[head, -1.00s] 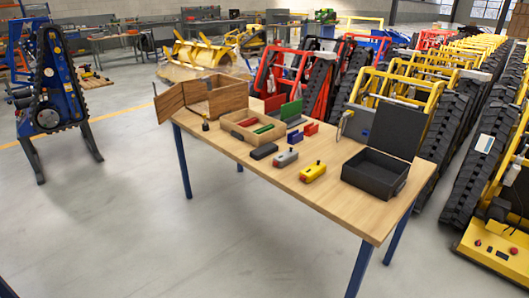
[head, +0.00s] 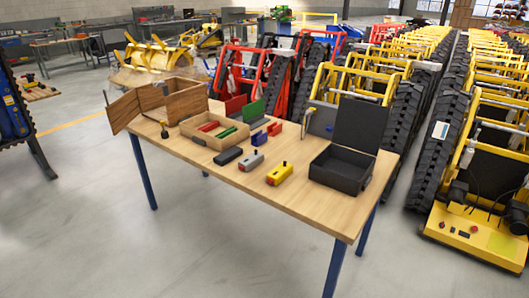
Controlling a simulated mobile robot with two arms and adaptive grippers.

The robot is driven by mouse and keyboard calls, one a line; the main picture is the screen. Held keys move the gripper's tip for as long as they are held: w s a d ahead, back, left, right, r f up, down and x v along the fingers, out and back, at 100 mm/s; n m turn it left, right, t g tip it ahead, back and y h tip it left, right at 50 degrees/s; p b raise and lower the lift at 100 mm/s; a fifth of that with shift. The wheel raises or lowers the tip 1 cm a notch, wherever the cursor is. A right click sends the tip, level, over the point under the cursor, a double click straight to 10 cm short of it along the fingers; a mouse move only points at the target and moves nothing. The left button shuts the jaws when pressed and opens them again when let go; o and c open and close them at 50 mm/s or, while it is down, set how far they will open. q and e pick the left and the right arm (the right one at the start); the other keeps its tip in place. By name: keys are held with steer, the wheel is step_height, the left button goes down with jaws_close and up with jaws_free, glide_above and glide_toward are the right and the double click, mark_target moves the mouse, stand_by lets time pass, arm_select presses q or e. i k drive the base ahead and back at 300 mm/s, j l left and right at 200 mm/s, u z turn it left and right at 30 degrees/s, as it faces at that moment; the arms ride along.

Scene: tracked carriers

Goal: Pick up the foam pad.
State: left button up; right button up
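I cannot clearly make out a foam pad on the wooden table (head: 215,192). A dark grey block (head: 228,156) lies at the table's near edge and could be a pad, but it is too small to tell. Beside it lie a grey box (head: 251,161) with a red end and a yellow box (head: 279,174). A shallow wooden tray (head: 197,139) holds red and green pieces. A black case (head: 335,178) stands with its lid (head: 360,124) open at the right end. Neither of my grippers shows in the head view.
A wooden cabinet (head: 176,98) with its door open stands at the table's left end. Red, green and blue pieces stand near the table's middle. Rows of yellow tracked carriers (head: 475,150) stand close on the right. The floor in front and left is clear.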

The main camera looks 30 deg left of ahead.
mark_target(223, 158)
steer(key=i+j+z, duration=0.3)
steer(key=j, duration=0.45)
steer(key=j+z, duration=0.3)
steer(key=j, duration=0.4)
steer(key=j+z, duration=0.3)
steer(key=j, duration=0.5)
steer(key=i, duration=0.05)
